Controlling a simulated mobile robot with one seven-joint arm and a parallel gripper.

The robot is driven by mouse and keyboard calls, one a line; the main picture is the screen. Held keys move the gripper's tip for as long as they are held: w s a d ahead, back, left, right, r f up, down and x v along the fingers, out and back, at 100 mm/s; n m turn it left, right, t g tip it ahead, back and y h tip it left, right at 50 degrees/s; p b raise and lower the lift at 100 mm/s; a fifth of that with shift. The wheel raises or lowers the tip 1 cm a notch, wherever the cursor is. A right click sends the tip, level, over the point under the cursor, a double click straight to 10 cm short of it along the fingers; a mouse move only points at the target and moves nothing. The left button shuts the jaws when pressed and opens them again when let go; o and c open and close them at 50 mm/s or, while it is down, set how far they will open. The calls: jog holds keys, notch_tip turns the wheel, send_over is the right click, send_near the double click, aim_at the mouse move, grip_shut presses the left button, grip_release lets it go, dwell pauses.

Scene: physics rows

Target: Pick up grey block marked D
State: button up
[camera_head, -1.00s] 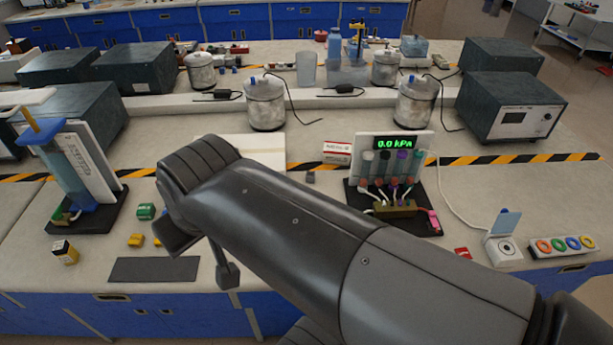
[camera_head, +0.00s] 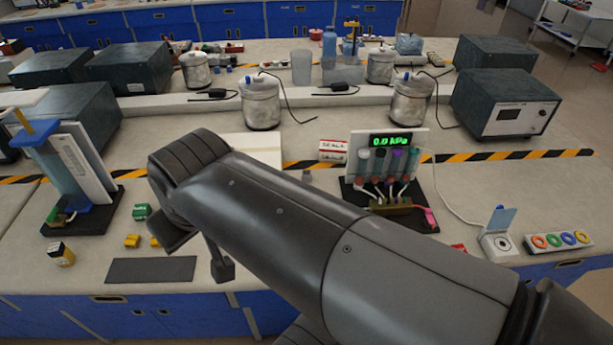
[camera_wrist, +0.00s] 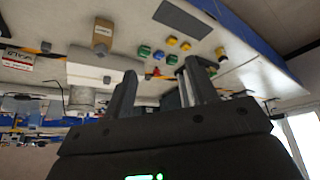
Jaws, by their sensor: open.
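A small grey block (camera_head: 307,176) lies on the bench by the striped tape, just left of and in front of a red-and-white card. Its marking is too small to read, so I cannot confirm a D. What looks like the same block (camera_wrist: 46,46) shows in the tilted, upside-down wrist view, beside the card and away from my fingers. My gripper (camera_wrist: 160,88) is open, its two fingers apart with nothing held between them. In the head view my arm hides most of the gripper and part of the bench.
The red-and-white card (camera_head: 333,151) stands near the pressure display stand (camera_head: 390,185). A blue column stand (camera_head: 75,170), green block (camera_head: 141,211), yellow blocks (camera_head: 132,241) and dark mat (camera_head: 151,270) are at left. A metal canister (camera_head: 260,103) stands behind my arm.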

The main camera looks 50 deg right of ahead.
jog(key=w+d+n+g+h, duration=0.2)
jog(key=w+d+n+g, duration=0.1)
jog(key=w+d, duration=0.75)
jog(key=n+g+y, duration=0.2)
jog(key=n+g, duration=0.1)
jog(key=n, duration=0.2)
send_over(306, 172)
notch_tip(306, 172, down, 22)
jog(key=shift+w+a+r, duration=0.1)
jog(key=shift+a, duration=0.05)
jog(key=shift+s+f, duration=0.2)
jog(key=shift+f, duration=3)
jog(key=shift+c, duration=0.2)
